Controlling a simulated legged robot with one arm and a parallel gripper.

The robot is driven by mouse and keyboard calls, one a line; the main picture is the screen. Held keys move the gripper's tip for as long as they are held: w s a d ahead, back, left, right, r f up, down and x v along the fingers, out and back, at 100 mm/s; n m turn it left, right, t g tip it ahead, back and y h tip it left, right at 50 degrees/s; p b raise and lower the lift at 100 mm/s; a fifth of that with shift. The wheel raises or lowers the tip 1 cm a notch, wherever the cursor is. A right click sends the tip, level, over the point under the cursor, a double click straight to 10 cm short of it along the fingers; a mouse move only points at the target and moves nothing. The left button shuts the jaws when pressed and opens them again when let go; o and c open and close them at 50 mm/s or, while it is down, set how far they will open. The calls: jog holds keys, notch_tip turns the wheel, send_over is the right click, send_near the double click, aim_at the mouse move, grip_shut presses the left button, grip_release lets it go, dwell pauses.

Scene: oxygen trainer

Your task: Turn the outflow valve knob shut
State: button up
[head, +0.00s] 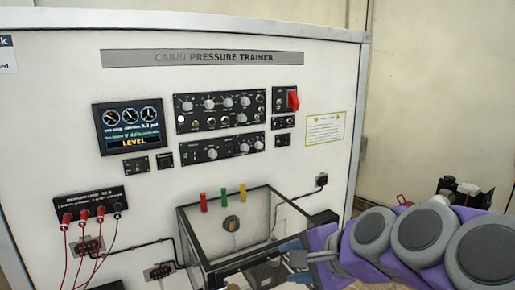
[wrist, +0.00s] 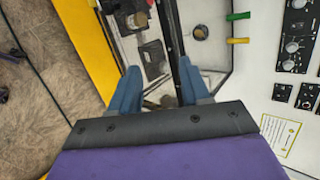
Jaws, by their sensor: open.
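A round yellowish-grey knob (head: 231,223), which looks like the outflow valve knob, sits on the white panel within the clear box (head: 184,225) in the head view. No label on it is readable. In the wrist view the same knob (wrist: 200,32) shows at the top, right of centre, beyond my fingers. My gripper (wrist: 160,90) has two blue fingers spread apart, with nothing seen between them. It is apart from the knob, near the box's dark edge. In the head view my arm reaches in from the lower right, and the fingertips are hard to make out.
Red (head: 203,202), green (head: 223,195) and yellow (head: 242,191) handles stick out above the knob. The box's dark frame surrounds it. Cables with red plugs (head: 84,214) hang at the left. A red switch (head: 293,99) is higher up. Open floor (wrist: 45,45) shows left in the wrist view.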

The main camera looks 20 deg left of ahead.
jog(key=w+a+r+m+t+y, duration=0.4)
jog(key=w+a+r+m, duration=0.5)
jog(key=w+r, duration=0.4)
jog(key=w+a+r+m+t+y, duration=0.1)
jog(key=w+r+m+t, duration=0.15)
jog(key=w+r, duration=0.2)
jog(key=m, duration=0.3)
send_near(245, 119)
jog(key=s, duration=0.1)
jog(key=shift+n, duration=0.25)
jog(key=x, duration=0.8)
jog(key=shift+s+f+p, duration=0.15)
jog(key=shift+f+p, duration=0.1)
jog(key=shift+p, duration=0.15)
jog(key=shift+w+a, duration=0.15)
jog(key=shift+w, duration=0.05)
jog(key=shift+w+r, duration=0.1)
jog(key=shift+w, duration=0.1)
jog(key=shift+w+a+p, duration=0.3)
jog(key=shift+a, duration=0.1)
jog(key=shift+s+a, duration=0.1)
jog(key=shift+c, duration=0.6)
jog(key=shift+d+r, duration=0.1)
jog(key=shift+d, duration=0.55)
jog(key=c, duration=0.5)
grip_shut()
